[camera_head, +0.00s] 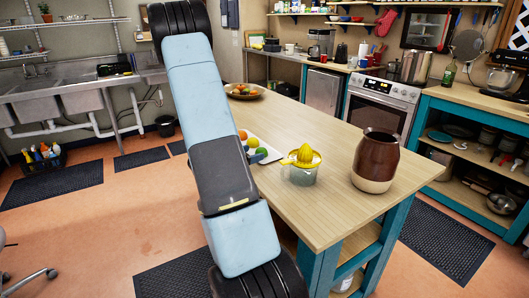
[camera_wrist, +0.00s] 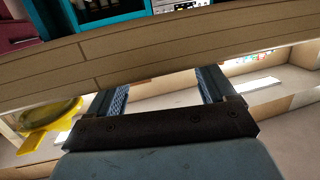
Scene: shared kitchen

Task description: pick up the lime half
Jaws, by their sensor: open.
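A small green fruit (camera_head: 262,151) lies at the near end of a white tray (camera_head: 273,156) on the wooden table; I cannot tell whether it is a cut lime half. An orange fruit (camera_head: 242,135) and a yellow fruit (camera_head: 252,142) are behind it. My arm hides part of the tray and most of my gripper in the head view. In the wrist view my gripper (camera_wrist: 162,82) is open, with its two fingers well apart and nothing seen held between them. No lime half can be made out in the wrist view.
A yellow juicer (camera_head: 303,156) on a clear cup stands right of the tray; yellow also shows at the left of the wrist view (camera_wrist: 45,115). A brown jar (camera_head: 376,160) stands further right. A fruit bowl (camera_head: 244,93) is at the far end. The table middle (camera_head: 305,122) is clear.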

